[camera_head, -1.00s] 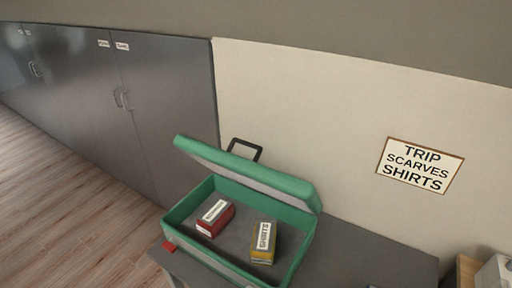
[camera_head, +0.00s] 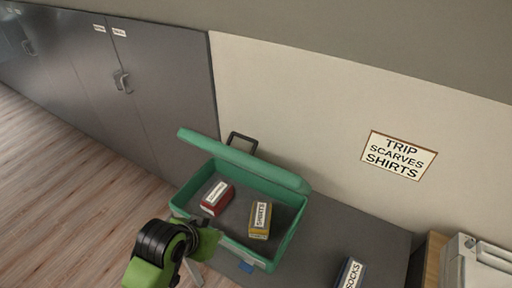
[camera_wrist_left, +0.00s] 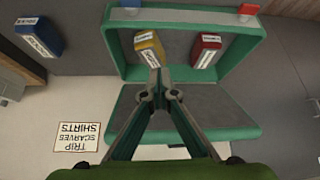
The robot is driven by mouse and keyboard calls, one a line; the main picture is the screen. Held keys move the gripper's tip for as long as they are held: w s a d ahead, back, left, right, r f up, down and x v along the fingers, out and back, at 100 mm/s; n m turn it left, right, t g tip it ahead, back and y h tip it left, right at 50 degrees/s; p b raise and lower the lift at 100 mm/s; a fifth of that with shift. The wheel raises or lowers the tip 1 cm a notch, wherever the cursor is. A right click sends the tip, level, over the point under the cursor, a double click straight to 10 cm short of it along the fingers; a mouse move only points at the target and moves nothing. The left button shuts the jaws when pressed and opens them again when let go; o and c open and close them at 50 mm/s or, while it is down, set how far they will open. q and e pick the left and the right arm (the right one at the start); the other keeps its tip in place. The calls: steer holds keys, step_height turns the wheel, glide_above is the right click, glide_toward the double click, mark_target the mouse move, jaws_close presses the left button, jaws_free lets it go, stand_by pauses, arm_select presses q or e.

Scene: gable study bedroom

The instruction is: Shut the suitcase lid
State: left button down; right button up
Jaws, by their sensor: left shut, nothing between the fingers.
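The green suitcase (camera_head: 275,250) lies open on a dark table top. Its lid (camera_head: 240,160) stands tilted up at the back, over the rear of the case. A red box (camera_head: 217,198) and a yellow box labelled SHIRTS (camera_head: 260,220) lie inside. My left gripper (camera_head: 212,238) is at the suitcase's front left corner, partly hidden by its own wrist. In the left wrist view, its shut, empty fingers (camera_wrist_left: 160,84) point toward the case, with the lid (camera_wrist_left: 250,128) below and the boxes above. I cannot tell whether it touches the case. My right gripper is not in view.
A blue box labelled SOCKS (camera_head: 350,273) lies on the table (camera_head: 335,232) to the right. A sign (camera_head: 398,155) reading TRIP SCARVES SHIRTS hangs on the wall. Dark cabinets (camera_head: 165,100) stand behind left. The floor at left is clear.

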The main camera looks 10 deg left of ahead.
arm_select(q)
steer(key=w+d+r+m+t+h, duration=0.1)
steer(key=w+d+r+t, duration=0.15)
steer(key=w+r, duration=0.65)
steer(key=w+d+r+t+h, duration=0.1)
steer(key=w+d+r+t, duration=0.15)
steer(key=w+r, duration=0.6)
steer(key=p, duration=0.3)
glide_above(256, 160)
steer(key=w+d, duration=0.1)
steer(key=w, duration=0.2)
steer(key=shift+g, duration=0.4)
step_height(256, 160, down, 5)
steer(key=shift+s+d+f, duration=0.1)
steer(key=shift+s+a+f+p, duration=0.2)
steer(key=shift+s+f+p, duration=0.2)
steer(key=shift+s+f, duration=0.1)
steer(key=shift+s+a+f+p, duration=0.2)
steer(key=shift+s+f+p, duration=0.2)
steer(key=shift+s+f, duration=0.05)
steer(key=shift+s+a+f, duration=0.2)
steer(key=shift+s+f, duration=0.1)
steer(key=shift+s, duration=0.25)
steer(key=shift+w+f, duration=0.1)
